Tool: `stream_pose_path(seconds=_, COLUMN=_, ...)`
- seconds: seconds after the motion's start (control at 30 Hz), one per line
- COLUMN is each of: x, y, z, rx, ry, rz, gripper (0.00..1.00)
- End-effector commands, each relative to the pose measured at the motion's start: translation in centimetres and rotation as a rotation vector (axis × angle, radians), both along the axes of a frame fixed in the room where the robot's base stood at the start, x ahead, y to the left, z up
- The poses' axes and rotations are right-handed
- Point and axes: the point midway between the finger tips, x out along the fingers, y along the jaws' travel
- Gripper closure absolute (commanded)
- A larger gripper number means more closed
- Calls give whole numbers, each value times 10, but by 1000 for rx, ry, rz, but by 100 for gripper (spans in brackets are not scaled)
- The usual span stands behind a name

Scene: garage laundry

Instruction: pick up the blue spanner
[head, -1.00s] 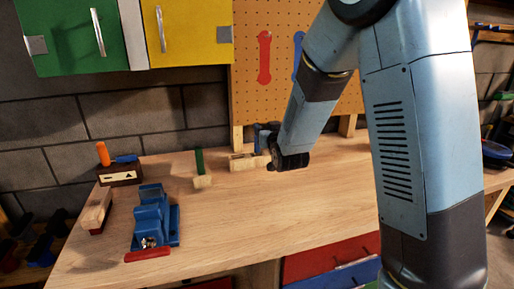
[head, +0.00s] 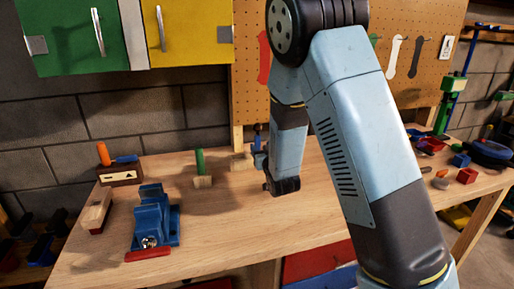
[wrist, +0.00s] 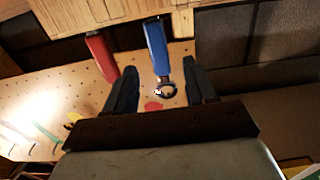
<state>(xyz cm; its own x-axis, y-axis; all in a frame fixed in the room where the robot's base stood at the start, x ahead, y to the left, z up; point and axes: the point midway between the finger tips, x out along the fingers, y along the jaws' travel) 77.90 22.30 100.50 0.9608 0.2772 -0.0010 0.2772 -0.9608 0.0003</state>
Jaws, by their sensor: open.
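The blue spanner (wrist: 157,48) shows in the wrist view as a blue handle with a shiny metal ring end. It lies between the two dark fingers of my open gripper (wrist: 161,65), with a visible gap on either side. Its ring end is nearest the palm, and its other end is near pale wood. In the head view my gripper (head: 260,152) is low over the back of the bench, beside a pale wooden block (head: 240,162). My arm covers much there, and I cannot clearly tell spanner from fingers.
A red-handled tool (wrist: 101,55) is close outside the left finger in the wrist view. The pegboard (head: 248,95) rises behind. A green-handled tool (head: 200,162) and a blue vise (head: 153,220) stand left on the workbench (head: 215,235).

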Motion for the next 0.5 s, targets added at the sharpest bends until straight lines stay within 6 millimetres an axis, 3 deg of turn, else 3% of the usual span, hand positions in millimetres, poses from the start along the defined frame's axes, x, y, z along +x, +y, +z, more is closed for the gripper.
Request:
stream_pose_path(seconds=0.17, x=11, y=3, z=0, rx=0, ry=0, rz=0, gripper=45)
stream_pose_path(seconds=0.5, x=54, y=15, z=1, rx=0, ry=-1, rz=-1, gripper=45)
